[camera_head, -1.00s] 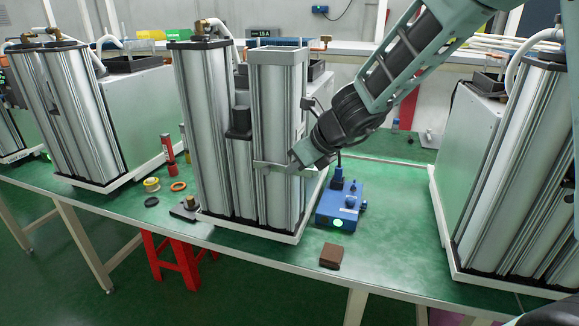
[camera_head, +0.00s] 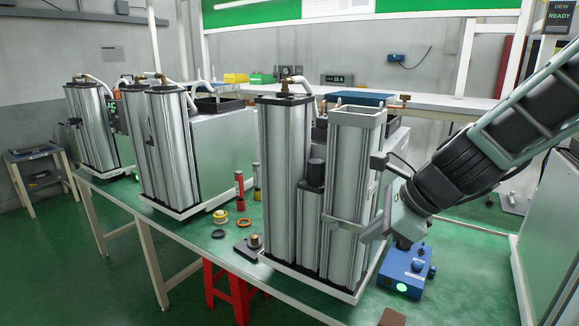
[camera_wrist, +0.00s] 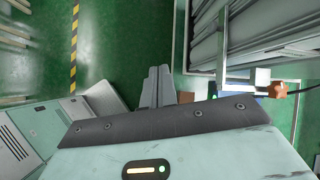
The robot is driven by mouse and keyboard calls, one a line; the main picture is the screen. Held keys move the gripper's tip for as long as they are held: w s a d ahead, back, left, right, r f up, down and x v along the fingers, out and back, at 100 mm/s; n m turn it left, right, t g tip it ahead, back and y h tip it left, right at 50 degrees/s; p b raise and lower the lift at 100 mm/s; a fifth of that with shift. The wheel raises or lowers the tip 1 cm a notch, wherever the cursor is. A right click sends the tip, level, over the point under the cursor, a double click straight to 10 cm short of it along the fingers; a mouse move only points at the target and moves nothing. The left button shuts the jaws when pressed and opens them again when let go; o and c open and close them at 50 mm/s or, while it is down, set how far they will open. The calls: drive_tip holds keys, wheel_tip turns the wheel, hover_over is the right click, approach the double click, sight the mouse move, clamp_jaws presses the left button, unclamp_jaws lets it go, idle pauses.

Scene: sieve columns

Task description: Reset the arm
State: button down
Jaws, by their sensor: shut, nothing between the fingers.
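My gripper (camera_head: 370,236) is shut and empty. My arm comes in from the right side of the head view.
A taller capped column (camera_head: 283,180) stands beside the open one. A blue box (camera_head: 405,272) with a lit green button sits just below my gripper. More column units (camera_head: 170,145) stand to the left. Green floor (camera_head: 110,255) is open at left.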

drive_tip(key=s+a+f+n+g, duration=0.1)
drive_tip(key=s+a+n+g, duration=0.15)
drive_tip(key=s+n, duration=0.35)
drive_tip(key=s+a+f+n+g, duration=0.1)
drive_tip(key=s+a+n, duration=0.2)
drive_tip(key=s+n, duration=0.25)
drive_tip(key=s+d+f+n+h, duration=0.1)
drive_tip(key=s+n+h, duration=0.1)
drive_tip(key=s+n, duration=0.4)
drive_tip(key=s+d+n+g+h, duration=0.1)
drive_tip(key=s+n, duration=0.4)
drive_tip(key=n, duration=0.7)
drive_tip(key=shift+s+d+f+h, duration=0.3)
drive_tip(key=shift+s+f+h, duration=0.05)
drive_tip(key=shift+h, duration=0.55)
